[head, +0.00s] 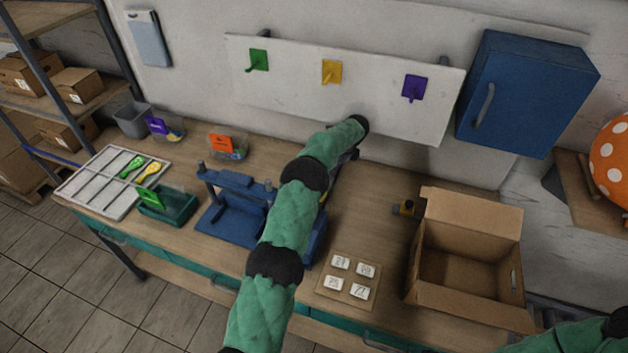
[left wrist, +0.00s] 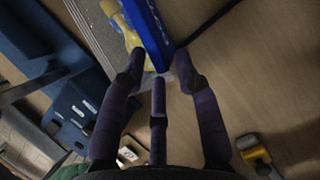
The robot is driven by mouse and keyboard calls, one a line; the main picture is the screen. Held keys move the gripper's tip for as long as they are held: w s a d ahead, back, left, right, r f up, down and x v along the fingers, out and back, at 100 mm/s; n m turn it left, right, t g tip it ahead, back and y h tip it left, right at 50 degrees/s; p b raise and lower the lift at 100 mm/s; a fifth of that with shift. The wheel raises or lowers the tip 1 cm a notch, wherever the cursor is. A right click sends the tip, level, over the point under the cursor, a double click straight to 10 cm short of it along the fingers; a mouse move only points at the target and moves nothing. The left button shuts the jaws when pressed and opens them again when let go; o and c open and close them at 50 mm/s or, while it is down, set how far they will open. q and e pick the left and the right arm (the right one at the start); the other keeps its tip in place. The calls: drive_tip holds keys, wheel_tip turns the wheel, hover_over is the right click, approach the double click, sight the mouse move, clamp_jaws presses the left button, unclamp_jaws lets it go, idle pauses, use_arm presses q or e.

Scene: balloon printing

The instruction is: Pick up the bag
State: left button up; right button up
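In the left wrist view, a clear bag with a blue header strip (left wrist: 149,32) and yellow contents (left wrist: 126,30) lies on the table just beyond my left gripper (left wrist: 158,76). My left gripper's dark fingers are spread, with the header's lower end between the outer fingertips. I cannot tell whether they touch it. In the head view, my left arm hides most of this area and the fingers. Other bags there are a purple-topped one (head: 158,126) and an orange-topped one (head: 222,143). Only my right arm's sleeve shows at bottom right; its gripper is out of view.
A blue press (head: 228,222) stands left of my left arm. A white divided tray (head: 88,192) and a green bin (head: 178,212) are farther left. Hooks hang above.

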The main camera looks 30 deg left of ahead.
use_arm(q)
drive_tip(key=shift+x, duration=1.6)
drive_tip(key=shift+a+r, duration=0.1)
drive_tip(key=shift+a, duration=0.05)
clamp_jaws()
